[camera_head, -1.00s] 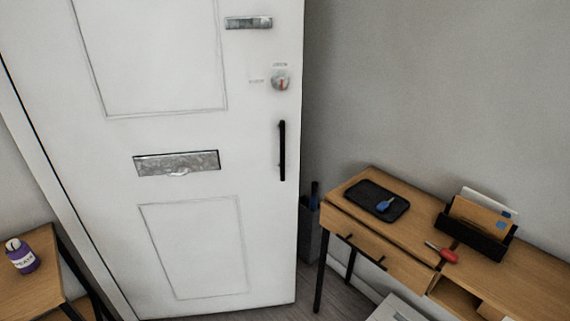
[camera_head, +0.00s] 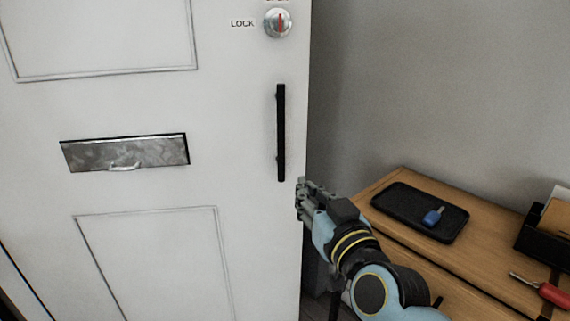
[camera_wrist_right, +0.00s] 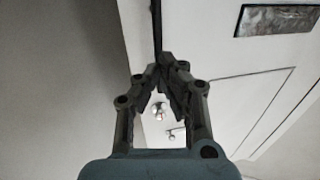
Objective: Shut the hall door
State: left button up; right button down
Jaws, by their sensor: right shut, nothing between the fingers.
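The white hall door (camera_head: 120,105) fills the left of the head view, its free right edge standing in front of the grey wall. It carries a black vertical pull handle (camera_head: 281,133), a round lock knob (camera_head: 278,22) and a metal letter plate (camera_head: 125,153). My right gripper (camera_head: 301,194) is just below and right of the handle, near the door's edge. Its fingertips (camera_wrist_right: 167,63) meet in the wrist view, with nothing between them. Whether they touch the door I cannot tell. The door also shows in the wrist view (camera_wrist_right: 215,45). My left gripper is not in view.
A wooden desk (camera_head: 470,255) stands right of the door, close to my right arm. On it are a black tray (camera_head: 395,208) holding a blue object (camera_head: 433,216), a black letter holder (camera_head: 540,240) and a red-handled tool (camera_head: 552,293). Bare wall lies above.

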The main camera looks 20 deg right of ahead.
jog(key=p, duration=0.2)
send_near(281, 156)
jog(key=w, duration=0.6)
jog(key=shift+w, duration=0.1)
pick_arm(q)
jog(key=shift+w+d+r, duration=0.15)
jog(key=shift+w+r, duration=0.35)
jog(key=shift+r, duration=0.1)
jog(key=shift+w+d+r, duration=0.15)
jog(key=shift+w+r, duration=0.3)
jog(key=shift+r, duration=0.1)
pick_arm(e)
jog(key=shift+w, duration=0.55)
pick_arm(q)
jog(key=shift+b, duration=0.3)
